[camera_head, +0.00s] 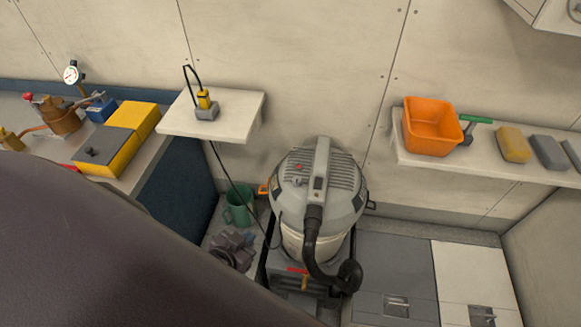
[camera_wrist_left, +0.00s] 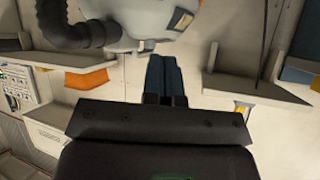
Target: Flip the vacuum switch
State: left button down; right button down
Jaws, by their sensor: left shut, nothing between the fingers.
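A small red part (camera_head: 299,167) and a small dark part (camera_head: 318,184) show on top; I cannot tell which is the switch. In the left wrist view the vacuum's body (camera_wrist_left: 150,18) is at the top edge, its top cut off. My left gripper (camera_wrist_left: 164,58) is shut and empty, its fingertips appearing just below the vacuum's body. My right gripper is not in view.
My dark arm covers the lower left of the head view. A small shelf (camera_head: 236,122) holds a yellow-and-grey device with a cable hanging beside the vacuum. A right shelf (camera_head: 480,166) holds an orange bin (camera_head: 432,127) and blocks. A green bucket (camera_head: 238,207) stands left of the vacuum.

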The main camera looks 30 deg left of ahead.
aim_at(318, 182)
jog(key=u, duration=1.7)
jog(key=k, duration=0.55)
